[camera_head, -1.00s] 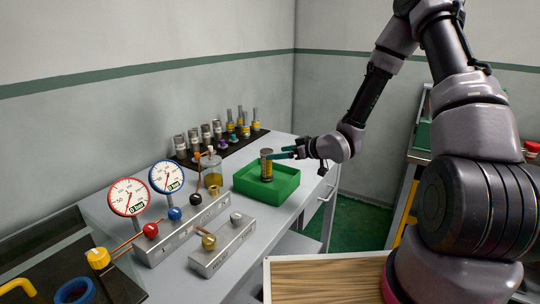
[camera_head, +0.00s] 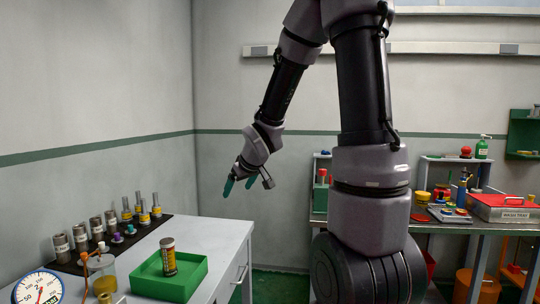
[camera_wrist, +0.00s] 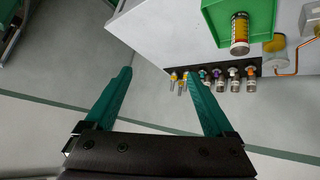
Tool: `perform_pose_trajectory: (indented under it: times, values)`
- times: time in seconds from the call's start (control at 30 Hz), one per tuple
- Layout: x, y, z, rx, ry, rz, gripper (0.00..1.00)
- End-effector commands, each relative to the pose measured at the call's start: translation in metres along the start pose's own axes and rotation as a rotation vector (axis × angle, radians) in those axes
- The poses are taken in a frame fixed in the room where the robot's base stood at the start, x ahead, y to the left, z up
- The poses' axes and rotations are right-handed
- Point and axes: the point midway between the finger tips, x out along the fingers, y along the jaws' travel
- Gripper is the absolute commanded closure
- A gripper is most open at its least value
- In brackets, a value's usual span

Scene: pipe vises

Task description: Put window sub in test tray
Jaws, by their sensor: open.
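The window sub (camera_head: 168,256), a short metal cylinder with a yellow band, stands upright in the green test tray (camera_head: 198,279) on the grey bench. In the wrist view the sub (camera_wrist: 240,35) and the tray (camera_wrist: 224,42) show at the upper right. My gripper (camera_head: 238,188) is open and empty, with teal fingers, raised above and to the right of the tray, apart from the sub. In the wrist view nothing lies between the fingertips (camera_wrist: 160,80).
Several metal subs (camera_head: 96,228) stand on a dark mat behind the tray. A gauge (camera_head: 38,290) and a jar with amber liquid (camera_head: 103,274) are at the left. A second bench with a red box (camera_head: 504,205) stands at the right.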

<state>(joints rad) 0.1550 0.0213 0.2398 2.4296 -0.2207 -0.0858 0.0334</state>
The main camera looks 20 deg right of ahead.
Motion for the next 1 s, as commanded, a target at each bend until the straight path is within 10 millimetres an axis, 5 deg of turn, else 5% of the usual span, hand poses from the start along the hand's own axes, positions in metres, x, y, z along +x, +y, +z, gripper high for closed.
perform_pose_trajectory:
  times: [0.23,0.5,0.7,1.0]
  values:
    - [-0.124,0.015,0.013,0.306,-0.068,0.089,0.12]
    - [-0.228,-0.015,0.050,0.619,-0.121,-0.009,0.12]
    - [-0.257,-0.032,0.065,0.710,-0.144,-0.076,0.12]
    - [-0.259,-0.034,0.066,0.718,-0.149,-0.082,0.12]
